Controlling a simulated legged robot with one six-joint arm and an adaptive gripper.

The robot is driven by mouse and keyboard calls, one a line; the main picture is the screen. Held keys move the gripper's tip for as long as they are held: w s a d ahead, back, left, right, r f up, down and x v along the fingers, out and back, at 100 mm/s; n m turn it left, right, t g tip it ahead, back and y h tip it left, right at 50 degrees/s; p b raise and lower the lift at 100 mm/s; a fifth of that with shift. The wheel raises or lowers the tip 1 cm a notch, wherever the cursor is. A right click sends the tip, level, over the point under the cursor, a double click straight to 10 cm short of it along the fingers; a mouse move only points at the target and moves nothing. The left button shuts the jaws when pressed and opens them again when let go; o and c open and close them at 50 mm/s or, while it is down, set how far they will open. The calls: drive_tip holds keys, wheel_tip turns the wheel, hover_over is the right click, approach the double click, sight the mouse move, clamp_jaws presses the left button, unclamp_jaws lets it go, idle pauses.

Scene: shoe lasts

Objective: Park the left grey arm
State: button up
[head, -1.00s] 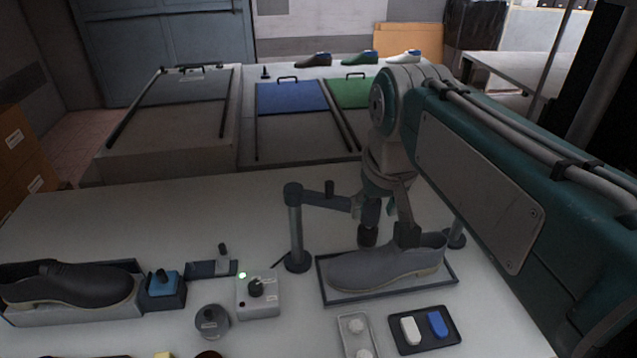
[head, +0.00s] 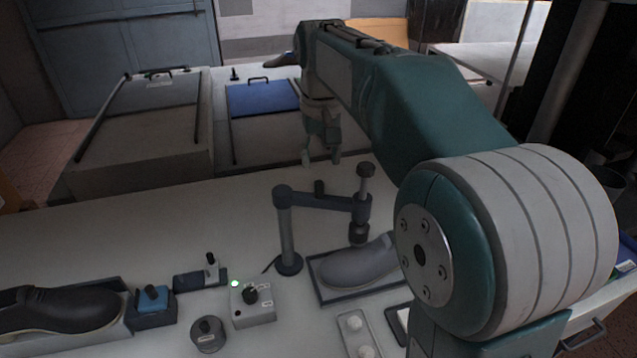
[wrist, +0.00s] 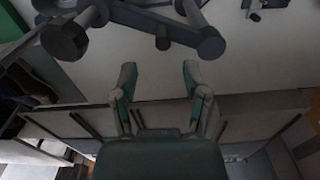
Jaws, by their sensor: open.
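The left grey arm (head: 320,199) reaches right from the top of its upright post (head: 287,240), with a short peg (head: 319,187) on it. Its far end carries a vertical rod with a knob (head: 366,171) and a presser (head: 358,234) over the grey shoe (head: 352,264). I cannot tell whether the presser touches the shoe. My gripper (head: 321,161) is open and empty, beyond and above the grey arm, apart from it. In the wrist view my open fingers (wrist: 158,73) point toward the grey arm (wrist: 140,20), with clear space between.
A black shoe (head: 60,308) lies in a tray at left. A blue knob block (head: 151,305), a control box with green light (head: 252,304) and a round grey knob (head: 208,333) stand in front. Blue-lidded bin (head: 262,97) is behind. The left middle table is bare.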

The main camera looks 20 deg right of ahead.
sight(319, 182)
drive_tip(key=f, duration=0.6)
drive_tip(key=shift+a+f, duration=0.1)
drive_tip(key=shift+a, duration=0.25)
drive_tip(key=shift+d, duration=0.1)
drive_tip(key=shift+d, duration=0.1)
drive_tip(key=shift+c, duration=1.2)
clamp_jaws()
